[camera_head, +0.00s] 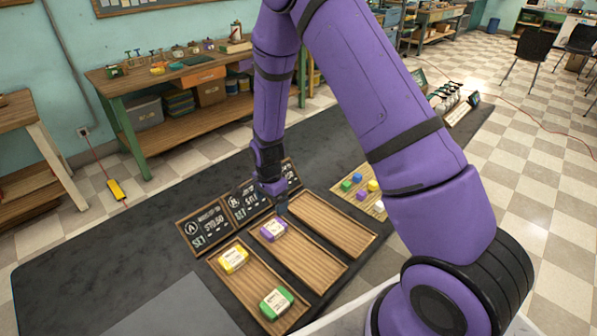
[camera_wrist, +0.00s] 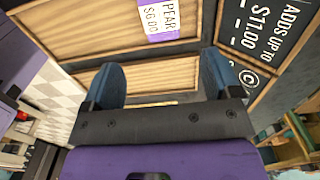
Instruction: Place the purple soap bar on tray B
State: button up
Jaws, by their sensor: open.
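The purple soap bar (camera_head: 273,229) has a white label and lies at the far end of the middle wooden tray, tray B (camera_head: 318,274), near the signs. In the wrist view its purple label side (camera_wrist: 160,18) shows at the top edge, cut off by the frame. My gripper (camera_head: 282,207) is just beyond and above the bar in the head view. In the wrist view my gripper (camera_wrist: 162,75) has its two blue fingers wide apart, with nothing between them, and is apart from the bar. Sign B (camera_head: 247,201) stands behind the trays.
Tray A (camera_head: 254,283), at left, holds a yellow soap (camera_head: 233,259) and a green soap (camera_head: 276,303). The right tray (camera_head: 340,224) is empty. A board with several coloured cubes (camera_head: 360,190) and several bottles (camera_head: 448,97) stand further right. The dark tabletop's left side is clear.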

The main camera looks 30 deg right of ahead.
jog(key=s+d+r+n+t, duration=0.1)
jog(key=s+d+r+n, duration=0.15)
jog(key=r, duration=1.15)
jog(key=s+d+r+n+t, duration=0.1)
jog(key=s+r+n, duration=0.3)
jog(key=r, duration=1)
jog(key=s+d+r+n+t, duration=0.1)
jog(key=s+r+n, duration=0.1)
jog(key=s+r, duration=0.2)
jog(key=s+d+r+n+t, duration=0.1)
jog(key=s+r+n, duration=0.2)
jog(key=s, duration=0.8)
jog(key=s+d+r+n+t, duration=0.1)
jog(key=s+r+n, duration=0.2)
jog(key=s+r, duration=0.4)
jog(key=shift+s+d, duration=0.2)
jog(key=shift+s, duration=0.2)
